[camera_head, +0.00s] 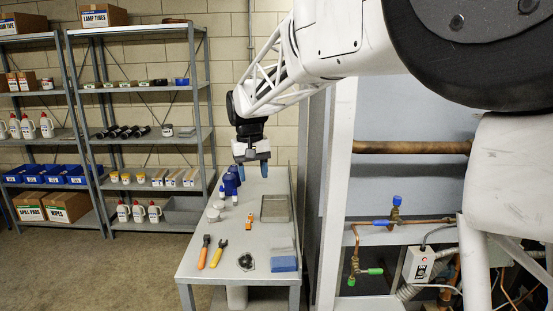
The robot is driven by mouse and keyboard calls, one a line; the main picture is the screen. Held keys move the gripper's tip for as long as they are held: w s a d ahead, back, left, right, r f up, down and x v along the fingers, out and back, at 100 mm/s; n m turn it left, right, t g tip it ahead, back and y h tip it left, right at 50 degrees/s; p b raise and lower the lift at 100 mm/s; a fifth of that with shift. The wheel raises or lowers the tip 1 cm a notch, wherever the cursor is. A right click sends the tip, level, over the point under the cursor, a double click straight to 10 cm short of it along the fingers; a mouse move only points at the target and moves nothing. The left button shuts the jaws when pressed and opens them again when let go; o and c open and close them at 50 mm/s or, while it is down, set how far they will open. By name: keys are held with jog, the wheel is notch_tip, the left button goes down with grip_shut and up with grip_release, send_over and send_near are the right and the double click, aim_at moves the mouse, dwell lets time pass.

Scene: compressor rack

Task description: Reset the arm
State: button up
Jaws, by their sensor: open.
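My gripper (252,170) hangs above the far part of a grey workbench (198,267), pointing down. Its blue-tipped fingers are apart and nothing shows between them. My white arm reaches in from the upper right and bends down at a black joint to the gripper. Part of the bench's far end is hidden behind the gripper.
The compressor rack (342,200) with pipes and valves (396,212) stands right. Loaded shelves (148,87) stand left; floor between is clear.

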jog(key=s+d+r+m+t, duration=0.1)
jog(key=s+d, duration=1)
jog(key=s, duration=0.1)
jog(key=s+d+f, duration=0.3)
jog(key=s+d, duration=0.1)
jog(key=s, duration=0.5)
jog(key=s+d+f+m+t, duration=0.1)
jog(key=s+d+f, duration=0.2)
jog(key=s, duration=0.7)
jog(key=s+d+f+m, duration=0.1)
jog(key=s+d+f, duration=0.3)
jog(key=s+d, duration=0.3)
jog(key=s, duration=0.2)
jog(key=shift+s+t, duration=0.3)
jog(key=shift+t, duration=0.1)
